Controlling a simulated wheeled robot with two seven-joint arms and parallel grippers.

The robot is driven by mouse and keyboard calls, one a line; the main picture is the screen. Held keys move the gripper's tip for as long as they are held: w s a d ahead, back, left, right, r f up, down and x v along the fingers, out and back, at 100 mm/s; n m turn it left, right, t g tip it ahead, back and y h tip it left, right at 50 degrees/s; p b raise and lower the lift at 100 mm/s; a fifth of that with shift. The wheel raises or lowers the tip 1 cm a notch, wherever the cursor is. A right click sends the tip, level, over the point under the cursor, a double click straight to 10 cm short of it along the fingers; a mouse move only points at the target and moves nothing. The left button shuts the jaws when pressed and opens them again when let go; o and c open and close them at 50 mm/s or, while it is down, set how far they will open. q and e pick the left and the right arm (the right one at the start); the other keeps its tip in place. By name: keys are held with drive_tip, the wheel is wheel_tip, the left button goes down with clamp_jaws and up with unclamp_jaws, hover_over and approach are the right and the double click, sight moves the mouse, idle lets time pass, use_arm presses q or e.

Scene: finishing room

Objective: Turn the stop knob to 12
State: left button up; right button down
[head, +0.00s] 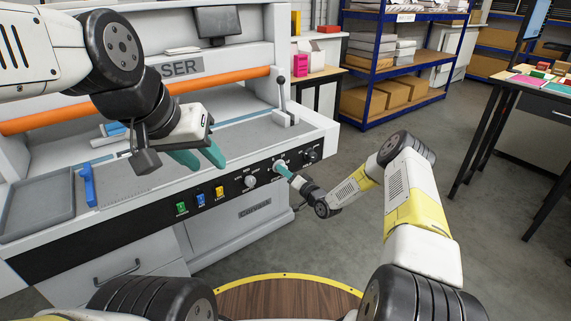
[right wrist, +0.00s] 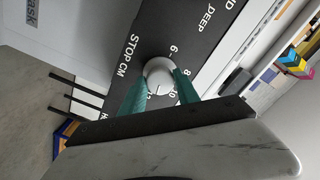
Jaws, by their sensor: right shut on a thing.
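The white stop knob (right wrist: 160,77) shows in the right wrist view on a dark panel, beside the lettering "STOP CM" and numbers such as 6 and 8. My right gripper (right wrist: 160,92) has its teal fingers on both sides of the knob, shut on it. A thin dark mark on the knob faces the gripper's palm; the exact number it meets is hard to read. In the head view my right gripper (head: 283,171) reaches the machine's front panel and mostly hides the knob. My left gripper (head: 199,158) is open and empty above the machine's bed.
On the front panel (head: 110,237) are green (head: 182,208), blue (head: 201,200) and yellow (head: 219,192) switches, a white knob (head: 250,181) left of my right gripper and a dark knob (head: 312,154) to its right. An upright lever (head: 281,95) stands above.

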drive_tip(key=shift+m, duration=1)
drive_tip(key=shift+f, duration=0.1)
drive_tip(key=shift+s, duration=0.1)
drive_tip(key=c, duration=0.9)
unclamp_jaws()
drive_tip(key=v, duration=0.7)
drive_tip(key=shift+s+d, duration=0.25)
